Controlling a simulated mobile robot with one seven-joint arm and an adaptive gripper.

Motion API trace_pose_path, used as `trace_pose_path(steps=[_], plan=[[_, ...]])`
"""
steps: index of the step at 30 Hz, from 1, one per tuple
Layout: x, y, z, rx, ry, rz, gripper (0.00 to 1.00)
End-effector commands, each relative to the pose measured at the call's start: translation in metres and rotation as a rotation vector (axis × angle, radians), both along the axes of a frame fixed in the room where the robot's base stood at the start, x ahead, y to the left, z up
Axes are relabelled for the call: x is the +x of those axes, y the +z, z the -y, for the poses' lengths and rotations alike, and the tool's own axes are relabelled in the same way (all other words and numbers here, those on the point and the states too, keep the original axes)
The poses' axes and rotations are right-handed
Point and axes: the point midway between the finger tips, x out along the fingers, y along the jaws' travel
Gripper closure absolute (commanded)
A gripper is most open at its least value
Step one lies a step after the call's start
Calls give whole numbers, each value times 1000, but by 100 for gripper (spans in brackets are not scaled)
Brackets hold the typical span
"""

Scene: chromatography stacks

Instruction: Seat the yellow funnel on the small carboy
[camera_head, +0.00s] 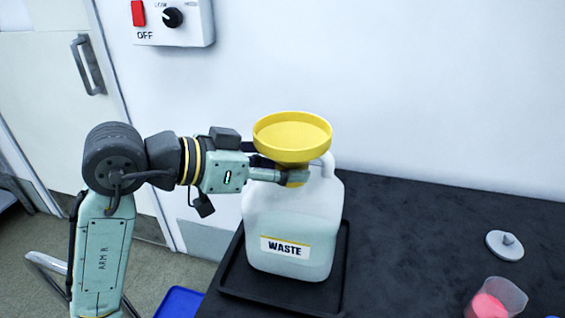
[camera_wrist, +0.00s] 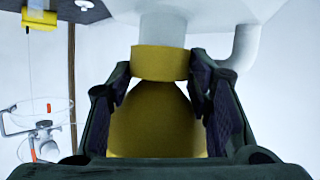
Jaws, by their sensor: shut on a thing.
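The yellow funnel (camera_head: 293,135) is upright, wide mouth up, directly over the white small carboy (camera_head: 290,222) labelled WASTE. My gripper (camera_head: 284,178) reaches in from the left and is shut on the funnel's lower part. In the wrist view, which appears upside down, my fingers (camera_wrist: 160,75) flank the funnel's yellow collar (camera_wrist: 158,63) and cone. The pale neck (camera_wrist: 163,27) of the carboy meets the collar there, in line with it. Whether the collar rests fully on the neck I cannot tell. The funnel's stem is hidden.
The carboy stands in a black tray (camera_head: 263,290) on a dark bench (camera_head: 415,235). The wall is close behind. The bench between carboy and beaker is clear.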

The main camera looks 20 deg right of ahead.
Motion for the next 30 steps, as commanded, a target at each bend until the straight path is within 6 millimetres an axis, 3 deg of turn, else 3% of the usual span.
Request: trace_pose_path(steps=[30], plan=[[0, -20, 0, -1, 0, 0, 84]])
